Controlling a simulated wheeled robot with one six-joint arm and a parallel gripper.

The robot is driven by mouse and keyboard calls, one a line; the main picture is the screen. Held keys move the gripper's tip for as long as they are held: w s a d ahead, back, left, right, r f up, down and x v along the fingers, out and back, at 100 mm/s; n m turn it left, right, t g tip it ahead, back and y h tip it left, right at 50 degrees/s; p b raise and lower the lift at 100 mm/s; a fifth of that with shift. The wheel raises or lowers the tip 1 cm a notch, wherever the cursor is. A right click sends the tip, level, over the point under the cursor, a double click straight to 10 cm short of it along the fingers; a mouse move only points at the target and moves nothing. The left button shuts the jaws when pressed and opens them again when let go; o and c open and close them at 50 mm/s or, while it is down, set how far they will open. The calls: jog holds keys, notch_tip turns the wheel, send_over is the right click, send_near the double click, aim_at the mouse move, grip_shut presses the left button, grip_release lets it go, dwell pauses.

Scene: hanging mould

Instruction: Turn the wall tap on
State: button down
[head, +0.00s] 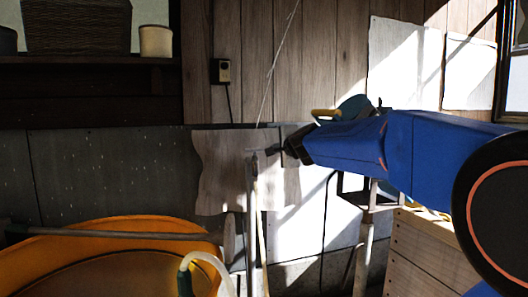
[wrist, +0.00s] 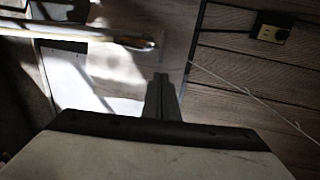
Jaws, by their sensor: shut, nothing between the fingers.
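I cannot make out a wall tap for certain in either view. My gripper (head: 270,151) reaches in from the right in the head view, in front of the back wall. Its dark fingers are shut and empty, and they also show in the wrist view (wrist: 160,82). In the head view the fingertips appear close to the top of a thin upright post (head: 252,205); I cannot tell whether they touch. A pale rod (wrist: 95,35) ends just beyond the fingertips in the wrist view. My blue arm hides part of the wall behind it.
An orange tub (head: 120,240) with a pale curved hose (head: 205,261) stands at lower left. A small dark wall box (head: 221,71) and a thin hanging string (head: 272,70) are behind. A wooden crate (head: 425,245) stands at lower right. A shelf (head: 90,63) holds a basket.

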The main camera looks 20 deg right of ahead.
aim_at(262, 150)
jog(key=w+f, duration=0.1)
jog(key=w, duration=0.8)
jog(key=w+f, duration=0.1)
jog(key=w, duration=0.3)
jog(key=shift+w+d+f, duration=0.2)
jog(key=shift+w+f, duration=0.1)
jog(key=shift+f, duration=0.05)
jog(key=shift+d+y, duration=0.2)
jog(key=shift+y, duration=0.1)
